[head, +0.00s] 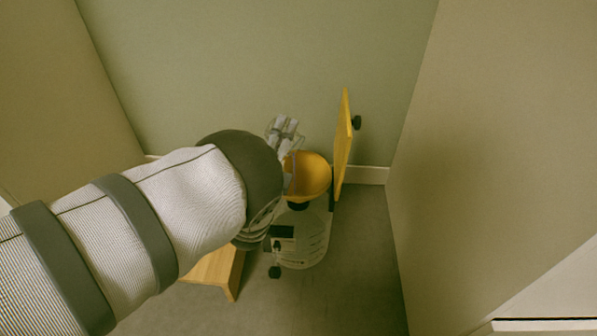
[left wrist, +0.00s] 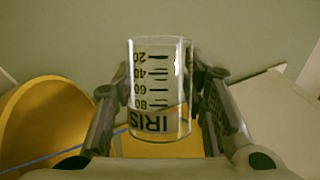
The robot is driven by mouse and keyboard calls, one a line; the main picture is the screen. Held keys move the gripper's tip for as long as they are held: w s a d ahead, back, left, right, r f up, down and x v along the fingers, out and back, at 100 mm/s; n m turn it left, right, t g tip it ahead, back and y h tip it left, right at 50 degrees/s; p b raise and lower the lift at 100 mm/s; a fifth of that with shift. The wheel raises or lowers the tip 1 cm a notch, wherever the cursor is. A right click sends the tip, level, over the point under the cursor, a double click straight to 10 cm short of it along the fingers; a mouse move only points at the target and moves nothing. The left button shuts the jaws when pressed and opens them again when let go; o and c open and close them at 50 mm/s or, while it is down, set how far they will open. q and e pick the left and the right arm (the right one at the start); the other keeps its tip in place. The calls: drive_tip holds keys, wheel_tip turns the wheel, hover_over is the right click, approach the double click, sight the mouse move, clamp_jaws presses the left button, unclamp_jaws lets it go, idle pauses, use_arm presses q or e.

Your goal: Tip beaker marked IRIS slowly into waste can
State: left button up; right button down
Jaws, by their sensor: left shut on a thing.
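My left gripper (head: 284,138) is shut on the clear beaker marked IRIS (left wrist: 160,68), one finger on each side of it. In the left wrist view its black lettering and scale read upside down. Yellow shows through its lower part; I cannot tell whether that is liquid or the yellow behind. The waste can (head: 305,245) is a clear jug on the floor with a yellow funnel (head: 312,174) on top. The gripper and beaker are beside and above the funnel's left rim. The funnel also shows in the left wrist view (left wrist: 30,115). My forearm hides part of the can's left side.
A yellow panel (head: 343,145) with a black knob stands upright at the funnel's right side. A low wooden piece (head: 218,268) is left of the can, partly behind my arm. Walls close in behind and at the right. Floor (head: 360,270) is clear right of the can.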

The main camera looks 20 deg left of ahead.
idle(0.4)
use_arm(q)
drive_tip(key=shift+s+d+r+m+t+h, duration=0.1)
drive_tip(key=shift+d+r+m+t+h, duration=0.15)
drive_tip(key=shift+m, duration=0.65)
